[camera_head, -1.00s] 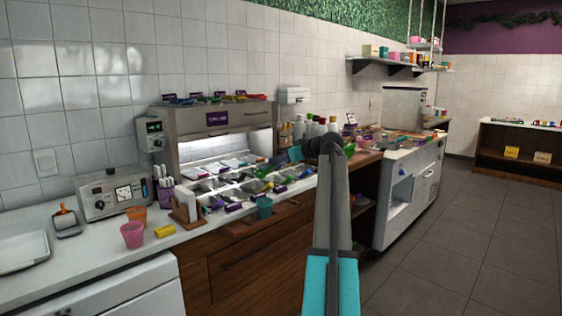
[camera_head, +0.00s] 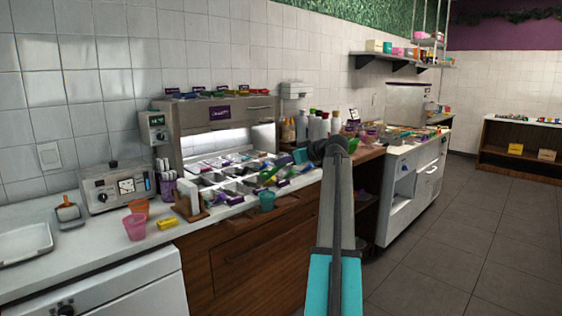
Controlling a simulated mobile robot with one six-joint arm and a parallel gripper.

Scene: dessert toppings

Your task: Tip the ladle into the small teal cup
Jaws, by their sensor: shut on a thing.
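The small teal cup (camera_head: 267,201) stands upright at the front edge of the topping counter. My arm reaches up from the bottom, and my gripper (camera_head: 291,159) points left from the dark wrist, above the right part of the topping bins. It is small in the picture, and its fingers are hard to make out. It is shut on what looks like a green ladle (camera_head: 270,174), which lies up and to the right of the cup in the picture. The ladle's bowl and contents cannot be told apart from the coloured scoops behind.
Topping bins (camera_head: 222,181) with coloured scoops fill the counter behind the cup. A pink cup (camera_head: 135,227), an orange cup (camera_head: 139,207) and a yellow block (camera_head: 167,223) stand to the left. Several bottles (camera_head: 317,126) stand behind my wrist. The floor at right is clear.

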